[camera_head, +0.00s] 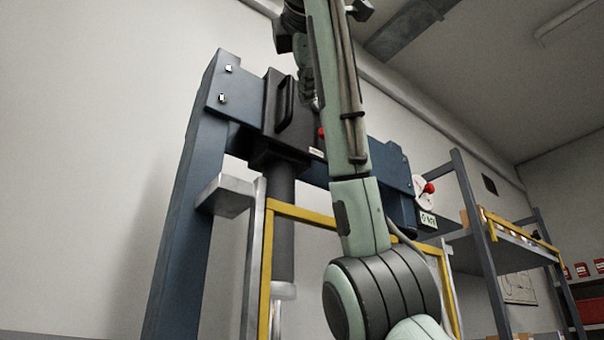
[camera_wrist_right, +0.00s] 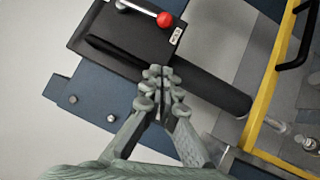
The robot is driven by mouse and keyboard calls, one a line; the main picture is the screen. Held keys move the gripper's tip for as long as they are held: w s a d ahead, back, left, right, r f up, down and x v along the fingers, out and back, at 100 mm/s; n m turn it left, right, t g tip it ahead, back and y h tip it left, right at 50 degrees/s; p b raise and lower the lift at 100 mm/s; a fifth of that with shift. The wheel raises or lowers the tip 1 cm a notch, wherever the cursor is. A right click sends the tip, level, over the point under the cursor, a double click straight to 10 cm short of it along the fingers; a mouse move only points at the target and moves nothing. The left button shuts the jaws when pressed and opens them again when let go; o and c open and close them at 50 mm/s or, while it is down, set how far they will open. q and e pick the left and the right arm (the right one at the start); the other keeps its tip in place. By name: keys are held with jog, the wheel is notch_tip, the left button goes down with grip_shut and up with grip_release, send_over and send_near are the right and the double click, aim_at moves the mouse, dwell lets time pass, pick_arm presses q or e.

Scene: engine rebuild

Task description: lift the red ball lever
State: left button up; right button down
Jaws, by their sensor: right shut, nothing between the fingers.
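The red ball lever is on the black press head. In the right wrist view its red ball (camera_wrist_right: 165,19) tips a short silver rod beside a small white label. In the head view the red ball (camera_head: 321,132) shows just left of my arm, which hides the rod. My right gripper (camera_wrist_right: 158,71) is shut and empty, its fingertips in front of the black head, below the ball in the picture and apart from it. In the head view the right gripper (camera_head: 307,97) is small, above the ball and partly hidden by my arm. My left gripper is not in view.
A blue press frame (camera_head: 183,215) carries the black head (camera_head: 273,112), which has a bar handle. A yellow guard frame (camera_head: 267,260) stands below. A second red knob (camera_head: 429,187) is on a white dial at the right. Shelving (camera_head: 475,215) stands behind.

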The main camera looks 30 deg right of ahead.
pick_arm(q)
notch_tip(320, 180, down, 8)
jog(key=p, duration=0.3)
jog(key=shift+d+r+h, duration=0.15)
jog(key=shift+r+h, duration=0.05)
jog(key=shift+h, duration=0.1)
pick_arm(e)
jog(key=s+d+r+x, duration=0.1)
jog(key=d+x, duration=0.1)
jog(key=x, duration=1)
jog(key=shift+d, duration=0.35)
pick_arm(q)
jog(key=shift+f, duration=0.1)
pick_arm(e)
jog(key=shift+d, duration=0.15)
